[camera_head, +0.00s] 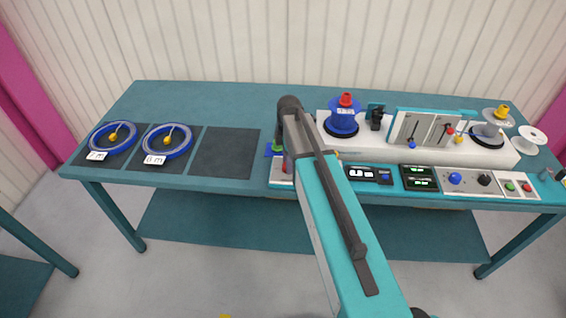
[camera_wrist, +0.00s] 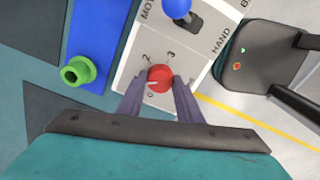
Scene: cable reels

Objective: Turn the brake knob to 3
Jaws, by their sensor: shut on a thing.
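The red brake knob (camera_wrist: 160,75) stands on a light grey panel (camera_wrist: 138,50) in the wrist view. Figures are printed around it, with 2 at its upper left and 3 at its upper right. A small pale pointer mark shows on its lower left side, seemingly near the low end of the scale; the exact figure is hard to read. My gripper (camera_wrist: 158,90) is shut on the knob, one finger on each side. In the head view my arm hides most of the knob and gripper.
A blue-topped lever (camera_wrist: 177,8) marked MOTOR and HAND stands above the knob. A green knob (camera_wrist: 78,70) on a blue strip is at left. A dark device (camera_wrist: 252,55) lies at right. Blue cable coils (camera_head: 113,138) and reels (camera_head: 341,122) stand on the bench.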

